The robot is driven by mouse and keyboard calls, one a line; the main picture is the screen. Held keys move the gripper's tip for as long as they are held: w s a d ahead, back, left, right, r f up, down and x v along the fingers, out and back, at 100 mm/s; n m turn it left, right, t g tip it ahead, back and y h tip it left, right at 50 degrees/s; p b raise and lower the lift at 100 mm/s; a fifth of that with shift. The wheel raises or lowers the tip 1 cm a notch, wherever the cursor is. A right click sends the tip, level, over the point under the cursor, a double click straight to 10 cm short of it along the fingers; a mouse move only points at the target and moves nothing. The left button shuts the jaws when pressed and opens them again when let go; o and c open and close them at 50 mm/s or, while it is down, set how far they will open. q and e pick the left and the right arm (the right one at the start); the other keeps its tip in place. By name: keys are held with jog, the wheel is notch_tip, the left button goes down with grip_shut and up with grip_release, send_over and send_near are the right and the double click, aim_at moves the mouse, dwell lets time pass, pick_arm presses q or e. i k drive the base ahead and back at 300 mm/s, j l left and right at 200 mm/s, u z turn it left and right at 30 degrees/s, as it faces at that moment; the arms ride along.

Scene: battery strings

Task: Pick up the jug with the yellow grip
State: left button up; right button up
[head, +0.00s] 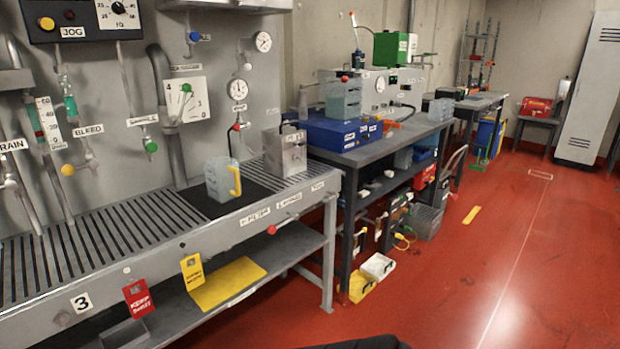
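The jug (217,180) is translucent grey with a yellow grip (235,181) on its right side. It stands upright on a black mat (203,206) on the slatted grey bench. Nothing touches it that I can see. Neither of my grippers shows in the head view. A dark rounded shape at the bottom edge is too cut off to identify.
A metal box (285,153) stands right of the jug on the bench (140,240). Pipes and valves line the wall behind. A second table (390,145) carries a blue case (328,130) and equipment. The red floor (480,270) at right is clear.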

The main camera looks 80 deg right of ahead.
aim_at(222, 173)
jog(key=z, duration=2.15)
jog(key=i+j, duration=0.2)
jog(key=i, duration=0.3)
jog(key=i+j+u, duration=0.1)
jog(key=i, duration=0.35)
jog(key=i+j, duration=0.3)
jog(key=i, duration=0.2)
jog(key=i+j+u, duration=0.1)
jog(key=i, duration=0.4)
